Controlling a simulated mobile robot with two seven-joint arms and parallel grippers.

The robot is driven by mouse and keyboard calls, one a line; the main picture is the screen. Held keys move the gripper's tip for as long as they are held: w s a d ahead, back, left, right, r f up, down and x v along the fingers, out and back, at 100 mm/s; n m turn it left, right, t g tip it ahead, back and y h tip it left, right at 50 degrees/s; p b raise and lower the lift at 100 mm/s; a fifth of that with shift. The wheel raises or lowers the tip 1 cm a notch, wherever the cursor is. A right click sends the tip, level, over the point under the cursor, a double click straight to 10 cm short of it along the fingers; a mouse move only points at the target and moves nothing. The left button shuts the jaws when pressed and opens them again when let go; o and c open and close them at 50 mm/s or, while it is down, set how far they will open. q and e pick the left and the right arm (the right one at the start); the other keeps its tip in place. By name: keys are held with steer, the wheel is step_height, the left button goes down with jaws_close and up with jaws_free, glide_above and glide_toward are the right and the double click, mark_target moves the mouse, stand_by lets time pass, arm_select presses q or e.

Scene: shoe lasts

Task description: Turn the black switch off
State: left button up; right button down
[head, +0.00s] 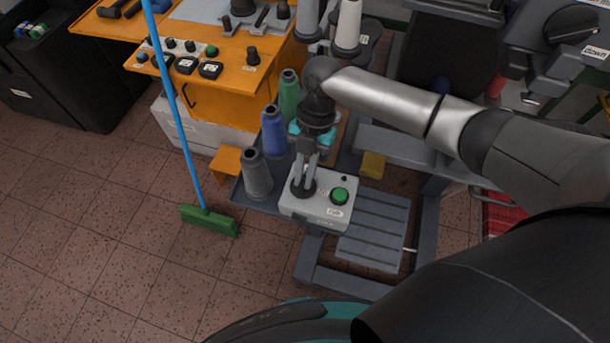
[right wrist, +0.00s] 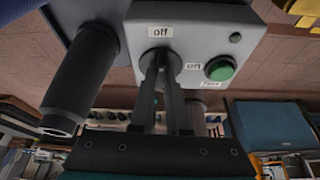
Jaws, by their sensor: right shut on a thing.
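The black switch (head: 302,190) is a round dark knob on a light grey control box (head: 322,213). My right gripper (head: 305,180) reaches down onto it, its fingers shut on the knob. In the right wrist view the gripper fingers (right wrist: 162,70) cover much of the switch (right wrist: 160,56). An "off" label (right wrist: 160,32) and an "on" label (right wrist: 193,66) sit beside the switch. The fingers hide which way the switch points. My left gripper is out of view.
A green button (head: 339,195) sits on the box beside the switch. A dark grey spool (head: 257,176) and a blue spool (head: 274,130) stand close to the left of my right gripper. A green broom (head: 209,220) stands farther left on open tiled floor.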

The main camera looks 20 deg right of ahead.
steer(key=shift+n, duration=0.6)
steer(key=c, duration=0.9)
jaws_free()
steer(key=shift+r, duration=0.1)
steer(key=v, duration=1.5)
steer(key=shift+w+a+b, duration=0.25)
steer(key=shift+w+b, duration=0.05)
